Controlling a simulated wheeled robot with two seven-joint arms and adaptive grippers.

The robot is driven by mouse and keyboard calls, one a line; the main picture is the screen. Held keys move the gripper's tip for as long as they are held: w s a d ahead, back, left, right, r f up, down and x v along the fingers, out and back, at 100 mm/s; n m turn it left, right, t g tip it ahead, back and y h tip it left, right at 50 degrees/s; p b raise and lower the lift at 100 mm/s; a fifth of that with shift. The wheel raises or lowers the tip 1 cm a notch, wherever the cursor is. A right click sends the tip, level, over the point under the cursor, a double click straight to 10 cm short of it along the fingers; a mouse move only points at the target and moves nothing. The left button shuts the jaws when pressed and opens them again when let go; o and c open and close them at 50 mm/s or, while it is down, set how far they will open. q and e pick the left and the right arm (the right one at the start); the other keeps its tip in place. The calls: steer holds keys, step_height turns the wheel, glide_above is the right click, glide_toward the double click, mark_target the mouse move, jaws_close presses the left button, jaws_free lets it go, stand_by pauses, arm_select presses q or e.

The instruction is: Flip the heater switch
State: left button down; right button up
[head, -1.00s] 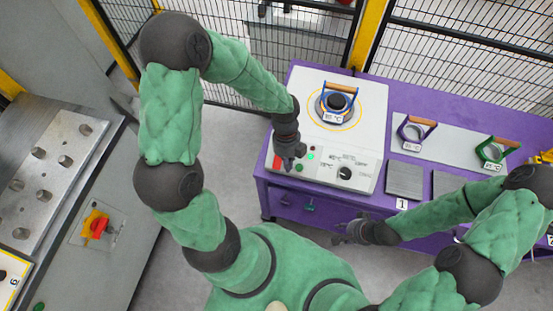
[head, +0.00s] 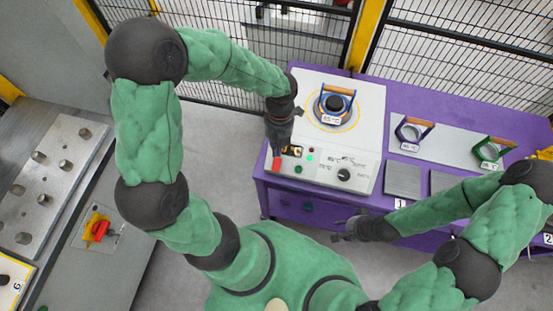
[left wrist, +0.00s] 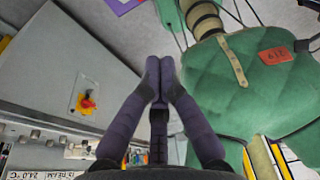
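The heater (head: 344,130) is a white box on the purple table, with a control panel along its front. A red part (head: 277,163), which looks like the switch, is at the panel's left front corner. Beside it is a small dark element with yellow-orange spots (head: 291,151), partly hidden by my gripper. My left gripper (head: 278,149) points down just above the red part; I cannot tell whether it touches. In the left wrist view its fingers (left wrist: 158,80) are together with nothing between them. My right gripper (head: 345,232) hangs in front of the table; its fingers are unclear.
A blue-framed ring with a wooden handle (head: 335,103) sits on the heater plate. A dial (head: 344,174) and green light (head: 310,157) are on the panel. Two handled rings stand right. A grey cabinet with a red-yellow knob (head: 100,229) is left. Mesh fencing stands behind.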

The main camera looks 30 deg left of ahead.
arm_select(q)
steer(key=b, duration=0.3)
glide_above(277, 171)
steer(key=s, duration=0.2)
steer(key=w+a+f+x, duration=0.1)
steer(key=w+x, duration=0.1)
steer(key=x, duration=0.8)
steer(key=shift+w+d+f, duration=0.15)
steer(key=shift+w+f, duration=0.85)
steer(key=shift+w, duration=0.05)
steer(key=shift+f+t+b, duration=0.45)
steer(key=shift+t+b, duration=0.05)
steer(key=shift+b, duration=0.15)
steer(key=shift+r, duration=0.2)
